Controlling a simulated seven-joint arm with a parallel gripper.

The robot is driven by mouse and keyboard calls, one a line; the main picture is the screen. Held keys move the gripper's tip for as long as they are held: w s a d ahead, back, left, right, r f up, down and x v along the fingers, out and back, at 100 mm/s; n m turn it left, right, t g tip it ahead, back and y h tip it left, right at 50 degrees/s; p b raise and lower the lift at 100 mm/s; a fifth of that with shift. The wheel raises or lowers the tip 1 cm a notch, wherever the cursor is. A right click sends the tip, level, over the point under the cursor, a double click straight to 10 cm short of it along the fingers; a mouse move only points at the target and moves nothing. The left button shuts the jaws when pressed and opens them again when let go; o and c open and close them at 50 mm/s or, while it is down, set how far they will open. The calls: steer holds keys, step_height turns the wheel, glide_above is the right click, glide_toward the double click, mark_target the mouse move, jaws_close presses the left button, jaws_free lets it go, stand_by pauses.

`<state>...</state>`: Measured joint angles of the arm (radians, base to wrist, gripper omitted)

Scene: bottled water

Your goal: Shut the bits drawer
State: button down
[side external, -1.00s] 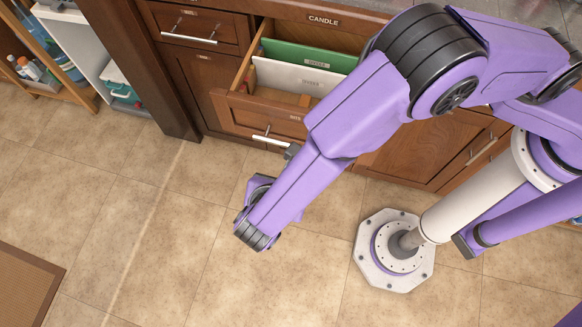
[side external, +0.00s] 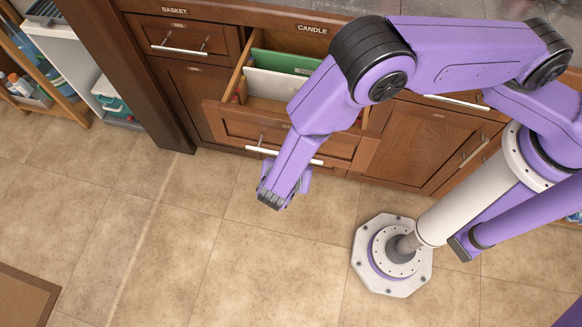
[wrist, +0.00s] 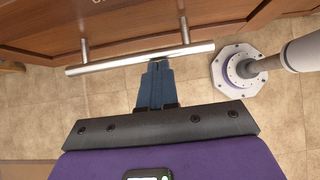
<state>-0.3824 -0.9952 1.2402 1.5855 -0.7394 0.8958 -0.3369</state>
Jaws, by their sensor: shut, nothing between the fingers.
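The bits drawer (side external: 232,122) stands pulled out of the wooden cabinet in the side external view, its label mostly hidden by my arm. It holds a green divider (side external: 285,62) and a white divider (side external: 270,85). The drawer's metal bar handle (side external: 262,151) runs across its front, and it also shows in the wrist view (wrist: 110,63). My gripper (wrist: 157,65) is shut and empty, its blue-grey fingertips right at the middle of the handle bar. I cannot tell whether they touch it. In the side view the fingers are hidden by my arm.
Closed drawers and doors, such as the basket drawer (side external: 185,38), flank the open drawer. An open shelf (side external: 95,65) stands at the left. The tiled floor (side external: 150,235) before the cabinet is clear, apart from a brown mat (side external: 25,290) at lower left.

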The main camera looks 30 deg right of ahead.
steer(key=shift+d, duration=0.1)
steer(key=w+d, duration=1.9)
steer(key=shift+w+d, duration=0.25)
steer(key=shift+d, duration=0.1)
stand_by(0.4)
steer(key=shift+s+a+r, duration=0.1)
steer(key=shift+s+a, duration=0.15)
steer(key=shift+a, duration=0.1)
steer(key=s+a, duration=0.1)
steer(key=s+a+r, duration=0.1)
steer(key=s+a, duration=0.1)
steer(key=shift+a+r, duration=0.2)
steer(key=shift+r, duration=0.1)
steer(key=s+r+m+g, duration=0.1)
steer(key=s+r+m, duration=0.45)
steer(key=r, duration=0.85)
steer(key=s+d+r+m+g+y, duration=0.2)
steer(key=s+d+r, duration=0.4)
steer(key=s, duration=0.5)
steer(key=s+d+r+m+g+y, duration=0.2)
steer(key=s+d+r+m+y, duration=0.2)
steer(key=s, duration=0.8)
steer(key=d+r+m, duration=0.2)
steer(key=d+m, duration=0.1)
steer(key=shift+d+r, duration=0.25)
steer(key=shift+d, duration=0.05)
